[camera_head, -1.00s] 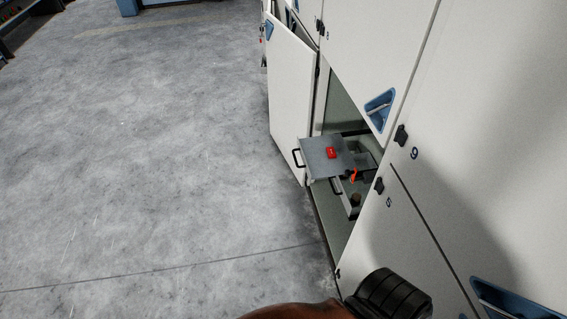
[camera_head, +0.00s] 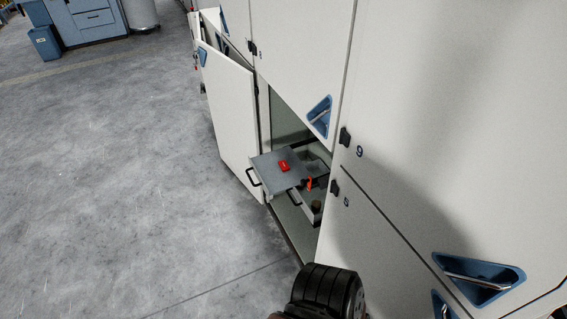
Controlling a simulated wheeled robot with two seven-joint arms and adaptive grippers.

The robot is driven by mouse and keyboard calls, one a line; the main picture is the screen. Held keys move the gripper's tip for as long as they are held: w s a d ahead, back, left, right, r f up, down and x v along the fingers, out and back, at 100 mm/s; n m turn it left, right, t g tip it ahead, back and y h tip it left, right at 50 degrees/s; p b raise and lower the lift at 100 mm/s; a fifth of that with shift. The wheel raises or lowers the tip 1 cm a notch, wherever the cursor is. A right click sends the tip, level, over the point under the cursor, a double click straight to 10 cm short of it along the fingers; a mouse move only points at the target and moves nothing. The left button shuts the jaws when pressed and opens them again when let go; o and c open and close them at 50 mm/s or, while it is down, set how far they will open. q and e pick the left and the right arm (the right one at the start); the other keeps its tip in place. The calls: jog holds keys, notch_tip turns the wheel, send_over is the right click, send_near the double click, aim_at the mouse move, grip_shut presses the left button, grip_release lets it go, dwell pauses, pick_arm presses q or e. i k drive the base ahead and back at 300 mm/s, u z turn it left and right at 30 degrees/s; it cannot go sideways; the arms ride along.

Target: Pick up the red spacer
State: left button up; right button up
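A small red block (camera_head: 284,166), which looks like the red spacer, lies on a grey tray or drawer top (camera_head: 266,176) that sticks out of an open locker. Neither gripper shows. A dark ribbed part at the bottom centre seems to be part of my arm, well short of the red block in the picture.
The locker's white door (camera_head: 230,108) stands open to the left of the tray. Closed white panels (camera_head: 450,120) with blue recessed handles (camera_head: 478,278) fill the right side. The grey floor (camera_head: 110,180) at left is clear. A blue machine (camera_head: 88,18) and blue bin (camera_head: 45,43) stand far back.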

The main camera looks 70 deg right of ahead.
aim_at(285, 167)
jog(key=z, duration=0.5)
jog(key=i, duration=1.9)
jog(key=z, duration=1.75)
jog(key=i, duration=0.85)
jog(key=z, duration=1.1)
